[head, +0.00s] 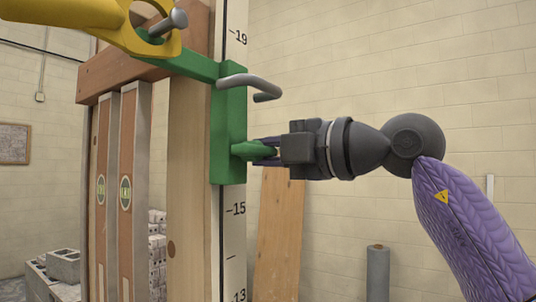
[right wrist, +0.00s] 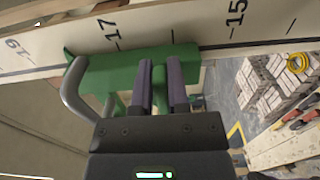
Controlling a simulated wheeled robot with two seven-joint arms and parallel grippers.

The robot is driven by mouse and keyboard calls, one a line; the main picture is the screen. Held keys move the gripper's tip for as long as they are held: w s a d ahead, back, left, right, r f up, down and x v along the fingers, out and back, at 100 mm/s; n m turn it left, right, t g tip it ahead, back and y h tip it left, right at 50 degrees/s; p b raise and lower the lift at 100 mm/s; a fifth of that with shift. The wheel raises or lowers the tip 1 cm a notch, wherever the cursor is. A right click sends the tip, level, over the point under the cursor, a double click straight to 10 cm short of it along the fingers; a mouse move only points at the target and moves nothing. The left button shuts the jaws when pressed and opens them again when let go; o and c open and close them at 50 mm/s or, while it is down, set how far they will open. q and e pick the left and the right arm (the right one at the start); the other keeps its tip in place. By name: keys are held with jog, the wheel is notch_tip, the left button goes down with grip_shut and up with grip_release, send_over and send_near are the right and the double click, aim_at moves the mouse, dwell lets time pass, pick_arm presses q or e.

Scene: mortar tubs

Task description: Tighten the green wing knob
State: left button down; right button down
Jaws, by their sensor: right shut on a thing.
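The green wing knob (head: 246,151) sticks out from the lower right side of a green clamp block (head: 230,115) on a white graduated staff (head: 235,265). My right gripper (head: 266,149) comes in from the right, level with the knob, and its dark purple fingers are shut on it. In the right wrist view the two fingers (right wrist: 160,88) reach to the clamp block (right wrist: 130,70), with a narrow gap between them. My left gripper is not in view.
A bent grey rod (head: 250,85) juts from the block just above my right gripper. A green arm leads to a yellow bracket (head: 100,22) with a bolt at upper left. A wooden post (head: 188,180) stands behind the staff. The room right of the staff is mostly clear.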

dwell(0.3)
jog(key=c, duration=0.6)
grip_release()
jog(key=shift+s+d+f+b, duration=0.15)
jog(key=shift+s+d+b, duration=0.05)
jog(key=shift+d+b, duration=0.15)
jog(key=b+v, duration=0.3)
jog(key=v, duration=0.6)
jog(key=shift+s, duration=0.1)
